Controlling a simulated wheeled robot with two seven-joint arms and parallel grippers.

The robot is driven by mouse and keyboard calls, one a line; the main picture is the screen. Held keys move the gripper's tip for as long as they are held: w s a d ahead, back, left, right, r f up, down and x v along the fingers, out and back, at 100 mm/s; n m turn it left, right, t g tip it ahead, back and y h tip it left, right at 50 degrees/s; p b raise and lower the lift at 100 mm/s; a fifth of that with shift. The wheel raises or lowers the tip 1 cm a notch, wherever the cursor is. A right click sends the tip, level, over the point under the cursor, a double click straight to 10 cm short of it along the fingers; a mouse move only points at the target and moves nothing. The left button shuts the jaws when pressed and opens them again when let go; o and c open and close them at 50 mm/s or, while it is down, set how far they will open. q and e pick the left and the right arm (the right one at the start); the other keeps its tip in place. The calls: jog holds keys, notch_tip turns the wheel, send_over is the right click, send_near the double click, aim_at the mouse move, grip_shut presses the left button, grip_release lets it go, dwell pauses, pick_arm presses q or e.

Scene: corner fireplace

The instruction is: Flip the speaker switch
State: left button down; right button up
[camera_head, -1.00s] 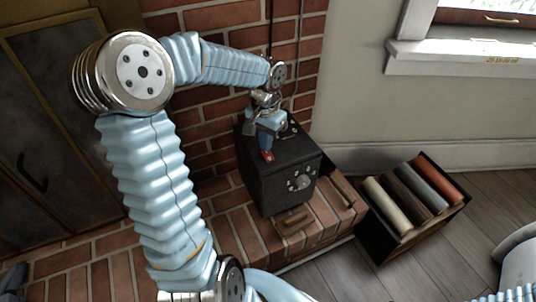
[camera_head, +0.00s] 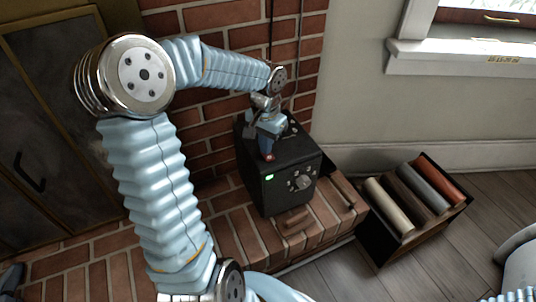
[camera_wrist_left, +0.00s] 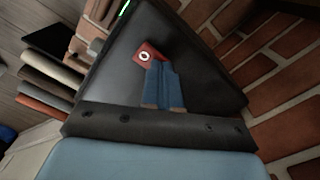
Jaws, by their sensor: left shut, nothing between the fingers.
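The speaker (camera_head: 284,182) is a black box standing on the brick hearth, with a knob on its front face. A small green light (camera_head: 269,177) glows on that face and shows at the top edge of the left wrist view (camera_wrist_left: 124,8). The red switch (camera_wrist_left: 143,56) with a white ring mark sits on the speaker's top near the front edge; it is partly hidden by my fingers. My left gripper (camera_head: 266,152) is shut and empty, pointing down with its blue fingertips (camera_wrist_left: 152,68) at the switch, touching or very close. My right gripper is out of view.
A dark crate (camera_head: 380,232) holding several coloured rolls stands on the wood floor right of the hearth. A brick wall (camera_head: 220,137) rises close behind the speaker. A small brown piece (camera_head: 296,221) lies on the hearth in front of it.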

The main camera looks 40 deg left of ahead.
pick_arm(q)
notch_tip(320, 180, up, 7)
jog(key=p, duration=0.6)
jog(key=shift+f, duration=0.1)
dwell(0.6)
